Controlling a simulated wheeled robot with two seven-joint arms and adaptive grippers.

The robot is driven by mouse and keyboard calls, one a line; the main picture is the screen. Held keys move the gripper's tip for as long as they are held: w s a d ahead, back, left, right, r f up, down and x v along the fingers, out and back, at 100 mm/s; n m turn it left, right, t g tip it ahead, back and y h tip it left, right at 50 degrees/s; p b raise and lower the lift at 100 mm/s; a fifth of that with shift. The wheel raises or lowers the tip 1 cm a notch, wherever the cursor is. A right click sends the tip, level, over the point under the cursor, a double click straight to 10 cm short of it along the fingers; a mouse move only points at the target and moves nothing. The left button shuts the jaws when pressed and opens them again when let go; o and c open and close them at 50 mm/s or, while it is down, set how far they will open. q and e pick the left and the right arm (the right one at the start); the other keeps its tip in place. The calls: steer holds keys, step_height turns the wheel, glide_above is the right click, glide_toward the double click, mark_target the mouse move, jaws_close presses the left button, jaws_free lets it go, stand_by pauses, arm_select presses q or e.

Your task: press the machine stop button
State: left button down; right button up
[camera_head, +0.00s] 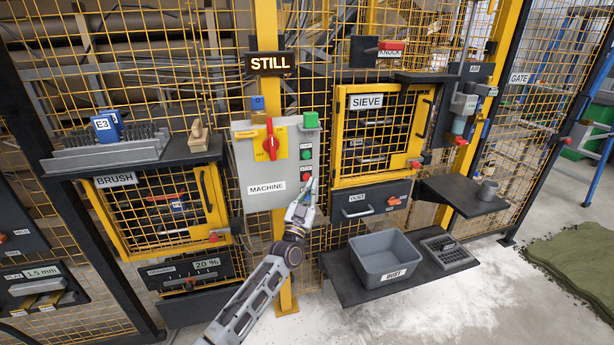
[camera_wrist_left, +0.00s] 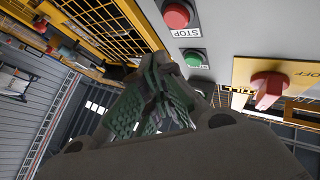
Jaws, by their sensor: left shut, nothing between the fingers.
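The grey machine box (camera_head: 250,170), labelled MACHINE, hangs on the yellow post. It carries a red rotary switch on a yellow plate (camera_head: 271,141) and a column of buttons to its right. The red stop button (camera_head: 306,177) is low in the column, with the green start button (camera_head: 306,155) above. In the left wrist view the red button (camera_wrist_left: 177,15), labelled STOP, and green button (camera_wrist_left: 193,58) appear upside down. My left gripper (camera_head: 308,187) is shut and empty just below the stop button; its green-padded fingers (camera_wrist_left: 155,95) look apart from it. My right gripper is out of view.
A lit STILL sign (camera_head: 271,63) hangs above the box. The SIEVE door (camera_head: 378,130) and DUST drawer (camera_head: 368,203) are close on the right, with a grey bin (camera_head: 387,258) on a shelf below. The BRUSH shelf (camera_head: 130,160) is at left.

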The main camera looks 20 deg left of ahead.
arm_select(q)
steer(key=shift+s+d+p, duration=0.65)
steer(key=shift+s+p, duration=0.05)
steer(key=shift+s, duration=0.25)
